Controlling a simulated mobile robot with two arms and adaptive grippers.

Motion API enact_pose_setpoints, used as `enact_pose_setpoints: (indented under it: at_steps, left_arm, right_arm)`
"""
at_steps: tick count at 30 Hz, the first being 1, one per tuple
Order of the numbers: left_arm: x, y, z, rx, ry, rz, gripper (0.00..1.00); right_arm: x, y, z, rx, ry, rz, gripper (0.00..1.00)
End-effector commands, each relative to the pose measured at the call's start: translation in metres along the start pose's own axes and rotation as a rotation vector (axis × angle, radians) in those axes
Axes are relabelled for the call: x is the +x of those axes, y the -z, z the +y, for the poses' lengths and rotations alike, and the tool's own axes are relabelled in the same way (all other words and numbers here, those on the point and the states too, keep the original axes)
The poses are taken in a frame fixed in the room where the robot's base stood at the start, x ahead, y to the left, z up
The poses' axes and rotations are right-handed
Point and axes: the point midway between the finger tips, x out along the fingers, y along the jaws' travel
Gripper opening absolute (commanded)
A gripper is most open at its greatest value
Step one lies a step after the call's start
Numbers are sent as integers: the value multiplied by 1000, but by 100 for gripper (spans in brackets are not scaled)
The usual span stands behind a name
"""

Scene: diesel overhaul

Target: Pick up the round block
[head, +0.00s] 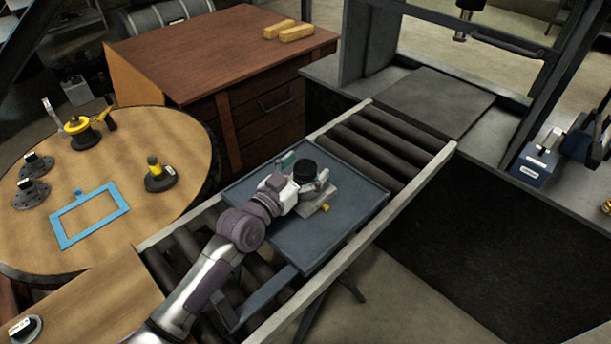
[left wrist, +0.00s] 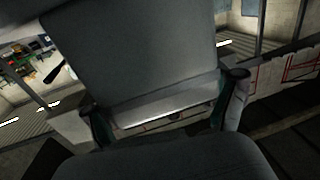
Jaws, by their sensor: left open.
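A black round block (head: 305,170) shows at the far end of my left arm, over a light grey metal piece (head: 318,199) on the blue-grey tray (head: 346,221). My left gripper (head: 301,176) is open, with its fingers on either side of the round block as seen from the head; I cannot tell whether they touch it. In the left wrist view the open fingers (left wrist: 166,108) stand apart, with large dark grey surfaces above and below them that I cannot name surely. My arm hides part of the metal piece. My right gripper is not in view.
The tray lies on a roller conveyor (head: 375,140) with raised side rails. A round wooden table (head: 140,215) at left holds a blue frame (head: 90,214) and several dark round parts. A wooden desk (head: 215,55) with yellow blocks stands behind. The tray's right part is clear.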

Motion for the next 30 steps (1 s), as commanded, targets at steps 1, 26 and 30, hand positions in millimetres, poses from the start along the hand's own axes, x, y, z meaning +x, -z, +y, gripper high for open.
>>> enact_pose_setpoints:
  at_steps: [1, 26, 30]
  left_arm:
    - [0, 0, 0, 0, 0, -1, 86]
    - [0, 4, -1, 1, 1, 8, 0]
    - [0, 6, 0, 1, 1, 9, 0]
  right_arm:
    - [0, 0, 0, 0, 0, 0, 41]
    - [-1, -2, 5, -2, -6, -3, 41]
    - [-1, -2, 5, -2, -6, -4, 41]
